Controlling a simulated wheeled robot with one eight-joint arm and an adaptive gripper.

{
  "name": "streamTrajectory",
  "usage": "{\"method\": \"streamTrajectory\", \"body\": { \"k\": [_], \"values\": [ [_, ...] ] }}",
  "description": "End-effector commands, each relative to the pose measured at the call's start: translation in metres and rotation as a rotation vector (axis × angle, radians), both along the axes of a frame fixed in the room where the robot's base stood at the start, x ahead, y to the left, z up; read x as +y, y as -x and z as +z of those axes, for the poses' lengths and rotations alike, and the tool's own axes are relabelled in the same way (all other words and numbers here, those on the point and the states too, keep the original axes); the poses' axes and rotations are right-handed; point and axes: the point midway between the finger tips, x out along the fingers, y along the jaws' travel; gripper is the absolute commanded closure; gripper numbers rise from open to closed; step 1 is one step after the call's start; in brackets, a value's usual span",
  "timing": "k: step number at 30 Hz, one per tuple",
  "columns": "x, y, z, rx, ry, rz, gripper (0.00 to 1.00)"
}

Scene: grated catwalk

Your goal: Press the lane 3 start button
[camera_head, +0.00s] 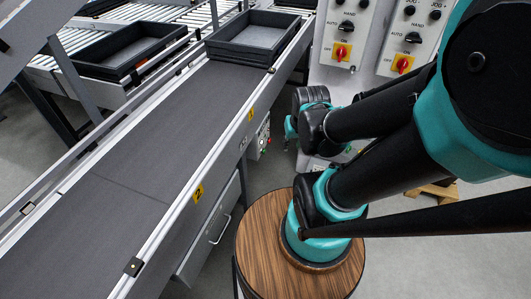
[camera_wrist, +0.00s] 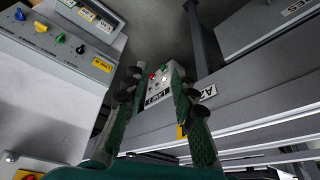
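A small grey button box (camera_wrist: 157,84) with a red and a green button shows between my fingertips in the wrist view. It carries a white label starting with "LANE"; I cannot read its number surely. In the head view the box (camera_head: 262,140) is fixed to the conveyor's side, with small red and green dots. My gripper (camera_wrist: 154,76) is open and empty, its green fingers spread on both sides of the box, apparently short of it.
A grey conveyor (camera_head: 130,165) with yellow number tags runs along the left and carries a dark tray (camera_head: 253,37). A round wooden stool-like top (camera_head: 262,258) stands below my arm. Switch panels (camera_head: 340,40) with red-and-yellow knobs stand at the back right.

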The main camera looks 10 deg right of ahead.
Motion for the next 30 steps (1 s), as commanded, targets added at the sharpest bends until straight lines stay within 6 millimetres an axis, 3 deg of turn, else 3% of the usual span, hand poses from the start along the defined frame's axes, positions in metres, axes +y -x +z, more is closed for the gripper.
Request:
{"method": "streamTrajectory", "body": {
  "k": [6,30],
  "values": [
    [0.0,0.0,0.0,0.0,0.0,0.0,1.0],
    [0.0,0.0,0.0,0.0,0.0,0.0,1.0]
  ]
}}
